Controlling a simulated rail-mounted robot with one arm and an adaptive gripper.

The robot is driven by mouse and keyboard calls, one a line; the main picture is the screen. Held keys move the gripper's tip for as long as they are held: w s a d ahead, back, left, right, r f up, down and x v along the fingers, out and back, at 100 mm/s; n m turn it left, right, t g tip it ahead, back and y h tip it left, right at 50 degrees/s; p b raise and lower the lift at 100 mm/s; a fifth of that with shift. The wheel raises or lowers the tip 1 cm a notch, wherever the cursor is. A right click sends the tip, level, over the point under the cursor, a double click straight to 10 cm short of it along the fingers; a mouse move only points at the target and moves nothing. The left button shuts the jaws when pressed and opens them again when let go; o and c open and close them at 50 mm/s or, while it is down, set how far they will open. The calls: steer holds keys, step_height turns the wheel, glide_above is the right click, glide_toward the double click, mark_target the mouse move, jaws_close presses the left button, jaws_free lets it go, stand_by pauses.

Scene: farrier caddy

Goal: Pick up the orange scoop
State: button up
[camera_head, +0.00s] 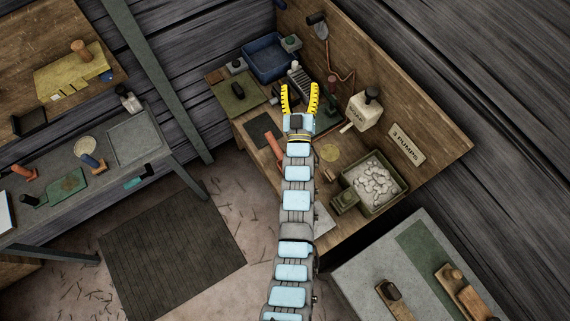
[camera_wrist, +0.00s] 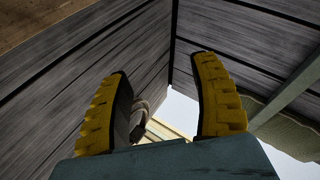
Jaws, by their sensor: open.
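My gripper (camera_head: 300,88) is open, its two yellow fingers spread above the corner workbench; it also shows in the wrist view (camera_wrist: 162,66). I cannot make out an orange scoop with certainty. An orange-red handled piece (camera_head: 273,147) lies on the bench just left of my arm, partly hidden by it. In the wrist view a small grey shape (camera_wrist: 139,117), too unclear to name, shows beside the left finger.
A blue tray (camera_head: 268,60) stands behind my gripper. A soap jug (camera_head: 365,108) and a green-rimmed tray of pale pieces (camera_head: 374,184) stand at right. A scoop-like tool (camera_head: 321,29) hangs on the wall. A grey cabinet (camera_head: 375,270) is at lower right. The floor mat (camera_head: 170,250) is clear.

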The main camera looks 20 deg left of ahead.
steer(key=w+a+f+n+g+h+b, duration=0.1)
steer(key=w+a+f+g+b, duration=0.2)
steer(key=w+a+f+g, duration=0.35)
steer(key=n+g+h+b, duration=0.2)
steer(key=g+h+b, duration=0.6)
steer(key=g, duration=0.5)
glide_toward(271, 139)
steer(key=shift+y, duration=0.8)
steer(key=f+b, duration=0.1)
steer(key=d+f+b, duration=0.1)
steer(key=f+b, duration=0.1)
steer(key=d+f+b, duration=0.1)
steer(key=b, duration=0.1)
steer(key=shift+w+f, duration=0.15)
steer(key=shift+w+d+f, duration=0.15)
steer(key=shift+f, duration=0.95)
steer(key=shift+w+d+f, duration=0.15)
steer(key=shift+d+f, duration=0.05)
steer(key=shift+f, duration=0.95)
steer(key=shift+w+d+f, duration=0.15)
steer(key=shift+f, duration=0.95)
jaws_close()
